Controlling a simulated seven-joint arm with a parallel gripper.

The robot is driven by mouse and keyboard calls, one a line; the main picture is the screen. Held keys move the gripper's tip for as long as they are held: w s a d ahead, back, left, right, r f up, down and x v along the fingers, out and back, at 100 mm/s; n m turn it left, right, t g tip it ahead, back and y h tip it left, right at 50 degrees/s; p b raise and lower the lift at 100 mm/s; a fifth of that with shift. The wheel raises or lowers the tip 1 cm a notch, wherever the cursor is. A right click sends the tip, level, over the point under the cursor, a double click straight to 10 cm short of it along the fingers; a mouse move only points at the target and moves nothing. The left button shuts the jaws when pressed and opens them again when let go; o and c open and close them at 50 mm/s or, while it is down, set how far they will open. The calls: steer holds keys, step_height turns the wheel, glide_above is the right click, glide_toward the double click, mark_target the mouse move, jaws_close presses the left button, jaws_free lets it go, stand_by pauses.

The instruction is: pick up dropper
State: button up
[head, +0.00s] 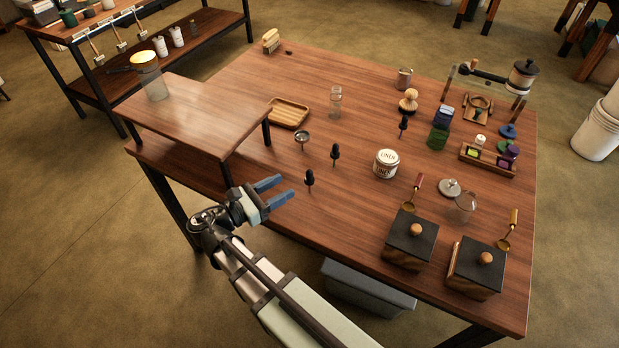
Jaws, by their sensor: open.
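Three small dark droppers with rounded black bulbs show on the wooden table. The nearest dropper (309,178) is just right of my gripper, a second dropper (335,152) is a little farther back, and a third dropper (403,125) is to the right near a wooden-knobbed item. My gripper (286,188) has blue fingers, open and empty, pointing right at the table's near left edge. It is apart from the nearest dropper. Which dropper the task means cannot be told.
A raised wooden shelf (190,115) stands left of my gripper. A clear jar (335,103), a small strainer (302,138) and a wooden tray (288,111) lie behind. A white tin (386,163) and black-lidded boxes (410,240) are right. Table between droppers and tin is clear.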

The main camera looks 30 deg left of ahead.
mark_target(309, 182)
steer(key=x, duration=0.6)
steer(key=shift+d, duration=0.1)
steer(key=shift+x, duration=2.65)
steer(key=shift+s+d, duration=0.15)
steer(key=shift+d, duration=0.05)
steer(key=shift+c, duration=0.4)
jaws_close()
